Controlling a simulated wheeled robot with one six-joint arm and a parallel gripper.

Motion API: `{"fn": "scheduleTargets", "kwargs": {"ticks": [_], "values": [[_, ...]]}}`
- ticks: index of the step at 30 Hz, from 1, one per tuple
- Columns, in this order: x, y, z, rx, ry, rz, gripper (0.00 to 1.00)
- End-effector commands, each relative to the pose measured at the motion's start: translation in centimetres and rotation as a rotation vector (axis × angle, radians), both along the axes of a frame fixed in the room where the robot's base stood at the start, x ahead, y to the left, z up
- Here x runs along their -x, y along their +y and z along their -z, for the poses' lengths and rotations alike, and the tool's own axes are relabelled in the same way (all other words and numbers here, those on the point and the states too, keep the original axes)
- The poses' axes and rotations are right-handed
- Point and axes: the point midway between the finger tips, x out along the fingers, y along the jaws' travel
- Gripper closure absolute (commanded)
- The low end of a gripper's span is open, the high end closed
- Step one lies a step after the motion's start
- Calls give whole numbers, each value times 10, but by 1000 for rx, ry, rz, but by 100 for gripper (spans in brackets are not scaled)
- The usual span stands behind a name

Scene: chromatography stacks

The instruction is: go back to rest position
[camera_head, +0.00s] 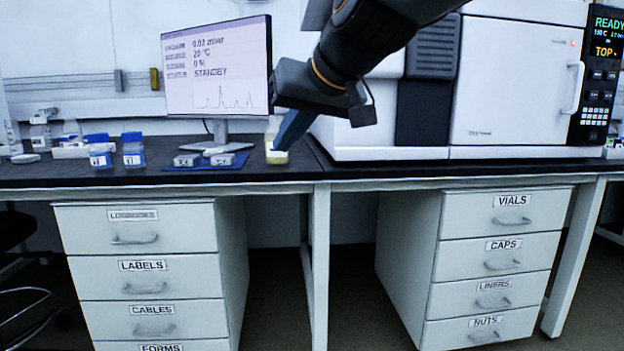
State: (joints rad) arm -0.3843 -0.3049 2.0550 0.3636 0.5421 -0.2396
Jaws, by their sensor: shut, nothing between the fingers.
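My gripper (282,143) hangs at the end of my dark arm, which reaches in from the top right. Its blue fingers point down and to the left, just above the bench. The fingers look closed together and hold nothing that I can see. A small container with yellow contents (276,155) stands on the bench right at the fingertips. The fingers partly cover it, and I cannot tell whether they touch it.
A monitor (217,68) stands behind a blue mat (238,163) with small grey pieces. Two blue-capped bottles (133,150) stand left. A large white instrument (515,85) fills the right. Labelled drawers (135,228) are below the dark benchtop (60,175).

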Motion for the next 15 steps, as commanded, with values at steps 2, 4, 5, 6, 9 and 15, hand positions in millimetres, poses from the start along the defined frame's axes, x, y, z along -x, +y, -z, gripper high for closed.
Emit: {"fn": "scheduleTargets", "kwargs": {"ticks": [2, 4, 5, 6, 9, 15], "values": [[32, 12, 46, 42, 98, -43, 100], [61, 17, 85, 83, 182, -75, 100], [74, 18, 101, 103, 219, -88, 100], [92, 19, 122, 128, 265, -105, 100], [137, 16, 168, 195, 372, -142, 100], [207, -2, 230, 315, 527, -191, 100]]}}
